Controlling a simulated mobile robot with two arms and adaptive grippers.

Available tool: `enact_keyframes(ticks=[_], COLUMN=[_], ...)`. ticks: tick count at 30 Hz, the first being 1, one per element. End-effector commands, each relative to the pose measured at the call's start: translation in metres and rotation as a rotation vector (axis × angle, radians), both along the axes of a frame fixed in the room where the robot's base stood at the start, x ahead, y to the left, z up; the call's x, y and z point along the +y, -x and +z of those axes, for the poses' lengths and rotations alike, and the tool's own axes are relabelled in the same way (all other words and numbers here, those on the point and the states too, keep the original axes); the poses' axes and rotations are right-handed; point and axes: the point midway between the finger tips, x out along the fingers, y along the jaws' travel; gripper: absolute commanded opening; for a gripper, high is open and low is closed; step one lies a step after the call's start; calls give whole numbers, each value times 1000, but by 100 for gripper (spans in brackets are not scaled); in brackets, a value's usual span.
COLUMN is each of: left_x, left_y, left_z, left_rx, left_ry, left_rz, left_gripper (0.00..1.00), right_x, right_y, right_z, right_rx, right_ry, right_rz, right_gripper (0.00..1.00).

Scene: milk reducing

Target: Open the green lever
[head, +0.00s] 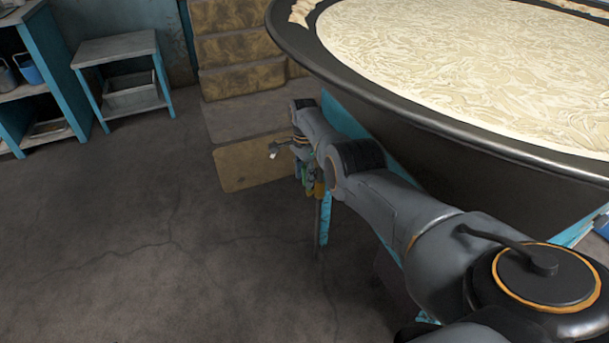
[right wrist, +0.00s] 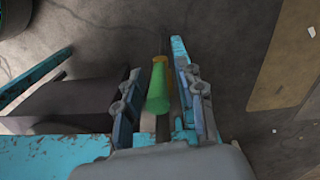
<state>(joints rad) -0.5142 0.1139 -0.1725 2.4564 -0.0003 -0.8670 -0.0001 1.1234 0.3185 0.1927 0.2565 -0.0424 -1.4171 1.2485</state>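The green lever (right wrist: 158,90) shows in the right wrist view, between the two fingers of my right gripper (right wrist: 161,82). There are visible gaps between the lever and the fingers, so the gripper is open around it. In the head view my right gripper (head: 302,165) is low beside the vat's blue support, partly hidden by my own arm. Small green and orange parts show there, but the lever's full shape is hard to make out. My left gripper is not in view.
A large dark vat (head: 420,118) of creamy liquid stands at the right on blue legs. Yellowish steps (head: 250,125) are behind the gripper. A small blue-framed table (head: 115,48) and a shelf (head: 40,85) stand at the left. The floor (head: 130,250) at left is clear.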

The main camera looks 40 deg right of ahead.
Motion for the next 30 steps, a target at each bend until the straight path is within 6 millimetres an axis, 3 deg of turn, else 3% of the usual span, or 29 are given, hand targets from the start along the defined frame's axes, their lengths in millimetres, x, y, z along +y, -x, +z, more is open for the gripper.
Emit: enact_keyframes(ticks=[11,14,21,30], left_x=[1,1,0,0], left_y=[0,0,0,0], left_z=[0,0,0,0], left_rx=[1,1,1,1], left_ry=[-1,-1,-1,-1], left_rz=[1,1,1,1], left_gripper=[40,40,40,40], right_x=[0,0,0,-1], right_y=[-1,-1,-3,-2], right_z=[15,28,84,118], right_rx=[-2,-3,-5,-1], right_ry=[1,1,0,0], right_rz=[1,1,0,0], right_gripper=[38,38,38,38])
